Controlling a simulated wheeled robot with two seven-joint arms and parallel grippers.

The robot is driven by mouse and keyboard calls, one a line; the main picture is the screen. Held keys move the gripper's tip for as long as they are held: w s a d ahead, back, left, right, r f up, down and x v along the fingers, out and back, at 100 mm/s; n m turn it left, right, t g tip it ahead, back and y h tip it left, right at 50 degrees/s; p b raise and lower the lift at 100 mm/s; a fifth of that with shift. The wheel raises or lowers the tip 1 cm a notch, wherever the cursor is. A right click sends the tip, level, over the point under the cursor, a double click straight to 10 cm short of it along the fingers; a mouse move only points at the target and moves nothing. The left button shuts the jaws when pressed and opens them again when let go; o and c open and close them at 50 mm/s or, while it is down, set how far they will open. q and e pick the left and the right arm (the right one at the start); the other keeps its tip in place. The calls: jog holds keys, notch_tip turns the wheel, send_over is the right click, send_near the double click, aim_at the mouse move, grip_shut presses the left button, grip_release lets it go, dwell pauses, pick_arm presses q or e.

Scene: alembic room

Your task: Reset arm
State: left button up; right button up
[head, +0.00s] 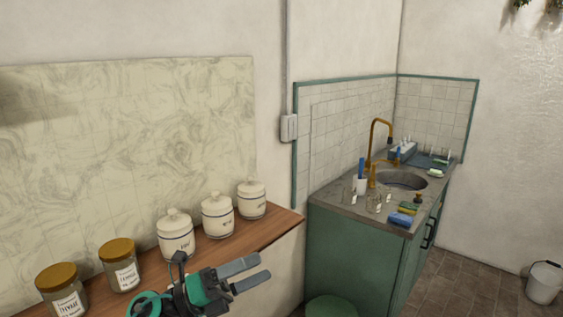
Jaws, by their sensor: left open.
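My left gripper (252,273) is at the lower middle of the head view. Its two grey fingers point to the right and stand apart, with nothing between them. It appears in front of the wooden shelf (252,240), below the white lidded canisters. The shelf holds three white canisters; the nearest to the gripper in the picture is the left one (176,235). Two glass jars with golden lids, one of them here (120,265), stand at the left. My right gripper is not in view.
A green sink cabinet (350,255) with a grey counter stands at the right, bearing glasses, sponges (401,219) and a brass tap (373,140). A green round object (332,306) is on the floor before it. A white bucket (544,282) stands far right. The tiled floor (465,290) between is clear.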

pick_arm(q)
jog(key=w+a+f+n+t+y, duration=0.1)
jog(key=a+f+n+t+y, duration=0.1)
jog(key=a+n+t+y, duration=0.45)
jog(key=w+a+f+n+t+y, duration=0.1)
jog(key=f+n+t+y, duration=0.15)
jog(key=n+t, duration=0.8)
jog(key=s+a+f+n+g+y, duration=0.4)
jog(key=a+f+n+g+y, duration=0.35)
jog(key=f+n+y, duration=0.5)
jog(key=s+a+f+n+g+h, duration=0.1)
jog(key=s+f+n+g, duration=0.4)
jog(key=s+f, duration=0.55)
jog(key=s+a+f+n+g, duration=0.15)
jog(key=s+f+g, duration=0.55)
jog(key=s, duration=0.7)
notch_tip(320, 180, down, 32)
jog(key=r+g, duration=0.1)
jog(key=g, duration=0.1)
jog(key=s+a+f, duration=0.3)
jog(key=s+f, duration=1.6)
jog(key=shift+a+g, duration=0.15)
jog(key=shift+g, duration=0.2)
